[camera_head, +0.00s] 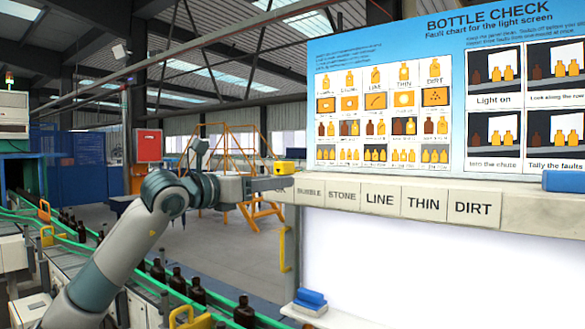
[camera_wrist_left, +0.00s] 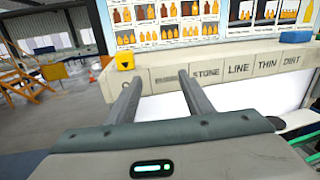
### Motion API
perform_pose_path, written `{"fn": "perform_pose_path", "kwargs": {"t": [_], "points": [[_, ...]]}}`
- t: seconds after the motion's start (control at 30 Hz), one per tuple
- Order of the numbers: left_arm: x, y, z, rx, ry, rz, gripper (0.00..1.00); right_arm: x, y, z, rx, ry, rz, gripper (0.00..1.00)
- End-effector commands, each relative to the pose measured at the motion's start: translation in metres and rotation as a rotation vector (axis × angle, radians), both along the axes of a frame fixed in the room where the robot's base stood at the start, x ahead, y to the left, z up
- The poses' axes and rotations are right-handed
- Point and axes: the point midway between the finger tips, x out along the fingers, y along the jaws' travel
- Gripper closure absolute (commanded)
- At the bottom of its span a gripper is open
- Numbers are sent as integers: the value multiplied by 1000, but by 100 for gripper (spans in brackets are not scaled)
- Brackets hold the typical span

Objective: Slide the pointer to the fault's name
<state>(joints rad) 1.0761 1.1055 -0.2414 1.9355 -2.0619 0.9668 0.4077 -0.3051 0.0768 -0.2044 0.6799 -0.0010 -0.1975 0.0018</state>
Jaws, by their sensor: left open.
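The pointer (camera_head: 285,168) is a small yellow block on top of the pale ledge (camera_head: 520,198), at its left end above the "OK" label. The left wrist view shows the pointer (camera_wrist_left: 125,61) with a dark downward mark on its front. The label strip (camera_head: 400,201) reads OK, BUBBLE, STONE, LINE, THIN, DIRT from left to right. My left gripper (camera_head: 268,184) is open and empty in front of the strip's left end. In the left wrist view its fingertips (camera_wrist_left: 160,78) flank the BUBBLE label, with the pointer beyond and left of them. My right gripper is out of view.
A blue block (camera_head: 563,181) sits on the ledge's right end. The fault chart (camera_head: 400,50) stands behind the ledge. A white lit panel (camera_head: 360,260) is below, with a blue-topped eraser-like item (camera_head: 310,298) at its lower left. Dark bottles (camera_head: 244,311) stand along green-railed conveyors at left.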

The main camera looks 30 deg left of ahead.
Motion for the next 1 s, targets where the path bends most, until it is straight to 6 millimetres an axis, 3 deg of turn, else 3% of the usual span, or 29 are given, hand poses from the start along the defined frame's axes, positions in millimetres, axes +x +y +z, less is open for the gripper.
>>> {"fn": "perform_pose_path", "kwargs": {"t": [0.03,0.1,0.23,0.77,1.0], "points": [[-5,20,11,19,0,59,53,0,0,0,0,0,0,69],[-10,39,20,35,5,119,53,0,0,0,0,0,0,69],[-15,55,26,47,10,170,53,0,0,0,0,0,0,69],[-9,55,27,46,11,170,53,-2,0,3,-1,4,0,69],[14,52,28,46,13,169,53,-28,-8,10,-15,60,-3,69]]}}
